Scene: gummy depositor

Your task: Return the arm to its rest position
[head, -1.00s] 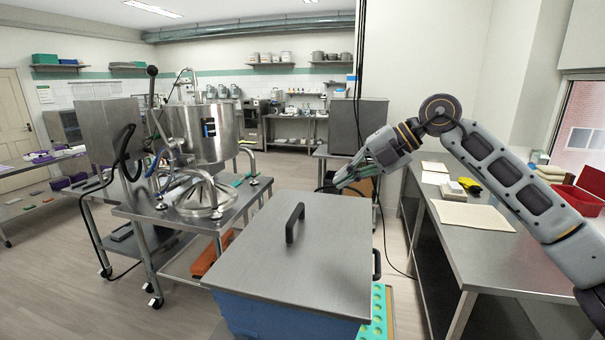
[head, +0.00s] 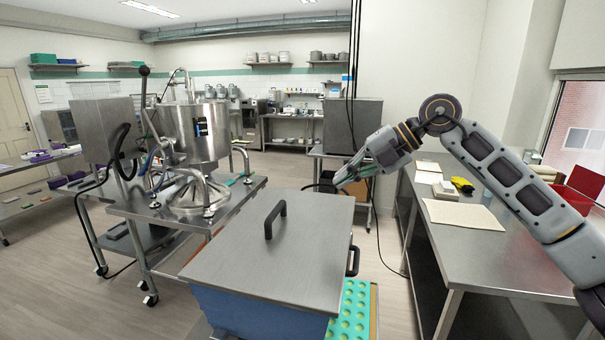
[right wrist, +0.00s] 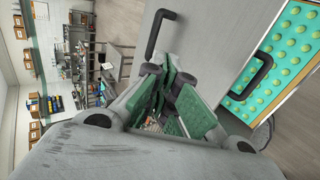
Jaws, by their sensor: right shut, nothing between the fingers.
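My right arm comes in from the right in the head view, bent at the elbow. Its right gripper (head: 345,180) is held in the air beyond the back right corner of the lidded blue bin (head: 245,312). In the right wrist view the green-padded fingers (right wrist: 172,95) are shut with nothing between them. The bin's grey metal lid (head: 310,255) is on, with a black handle (head: 275,218) on top. The handle also shows in the right wrist view (right wrist: 152,35). My left gripper is not in view.
A steel depositor (head: 195,135) stands on a wheeled table (head: 150,215) at the left. A green mould tray with round cavities (head: 352,312) lies right of the bin. A steel counter (head: 450,250) runs along the right. Open floor lies at the left.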

